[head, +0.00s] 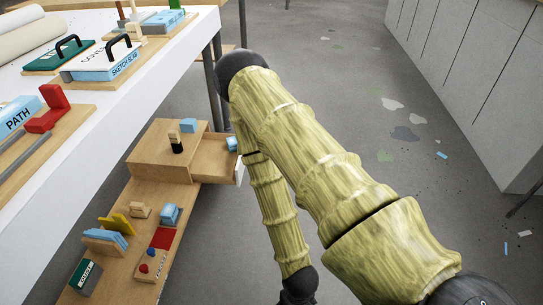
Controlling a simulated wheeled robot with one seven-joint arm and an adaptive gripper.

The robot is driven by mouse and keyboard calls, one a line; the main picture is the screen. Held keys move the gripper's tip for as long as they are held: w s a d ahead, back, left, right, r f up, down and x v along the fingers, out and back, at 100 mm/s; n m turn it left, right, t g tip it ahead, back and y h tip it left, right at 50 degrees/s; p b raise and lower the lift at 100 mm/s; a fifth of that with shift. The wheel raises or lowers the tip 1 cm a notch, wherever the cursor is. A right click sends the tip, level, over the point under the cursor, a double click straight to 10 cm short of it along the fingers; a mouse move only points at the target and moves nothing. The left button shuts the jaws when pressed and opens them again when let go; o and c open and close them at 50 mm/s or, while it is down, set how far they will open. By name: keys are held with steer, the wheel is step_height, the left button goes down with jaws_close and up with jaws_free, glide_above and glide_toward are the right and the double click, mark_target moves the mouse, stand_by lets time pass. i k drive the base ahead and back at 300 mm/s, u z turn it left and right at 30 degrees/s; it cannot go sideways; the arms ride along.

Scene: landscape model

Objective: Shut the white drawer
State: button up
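The drawer (214,171) stands partly out of the right side of a low wooden box (160,156). Its inside looks wood-coloured, and a pale, whitish front edge shows at its right end. The arm bends down to a dark wrist part at the bottom edge. My gripper's fingers are not visible.
The wooden box stands on a low shelf (152,193) with several small blocks. A white table (120,88) with slabs and handled boards is at the left. Grey floor (330,60) with scattered flakes lies right of the drawer. Grey cabinets (475,75) stand far right.

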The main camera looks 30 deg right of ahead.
mark_target(212, 162)
steer(key=z, duration=0.5)
steer(key=k, duration=0.6)
steer(key=z, duration=0.9)
steer(key=i, duration=0.6)
steer(key=u, duration=0.65)
steer(key=i, duration=0.6)
steer(key=u, duration=0.7)
